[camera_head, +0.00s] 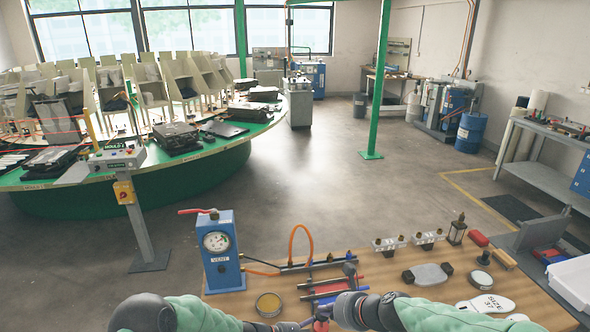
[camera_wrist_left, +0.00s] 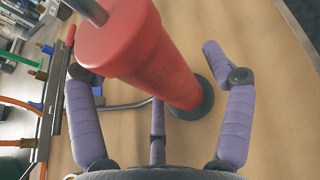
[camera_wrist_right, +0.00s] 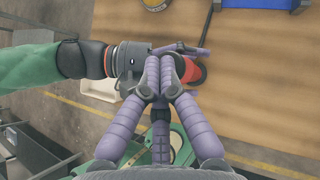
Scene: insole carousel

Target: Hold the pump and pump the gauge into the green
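The pump is a red, tapered cylinder (camera_wrist_left: 140,55) with a dark round foot on the bench, seen in the left wrist view. Part of it shows red in the right wrist view (camera_wrist_right: 188,69). My left gripper (camera_wrist_left: 160,85) is open, its fingers on both sides of the pump with a visible gap. My right gripper (camera_head: 324,308) is over the bench's front edge; in the right wrist view its fingers (camera_wrist_right: 157,68) are together above the pump. Whether they hold the handle is hidden. The gauge (camera_head: 216,241) is on a blue box; its needle is too small to read.
An orange hose (camera_head: 293,243), fittings and a tin (camera_head: 268,304) are on the wooden bench. A grey block (camera_head: 427,275), a white insole (camera_head: 486,306) and a white bin (camera_head: 572,283) are at right. A green carousel (camera_head: 130,185) stands behind, with open floor beside it.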

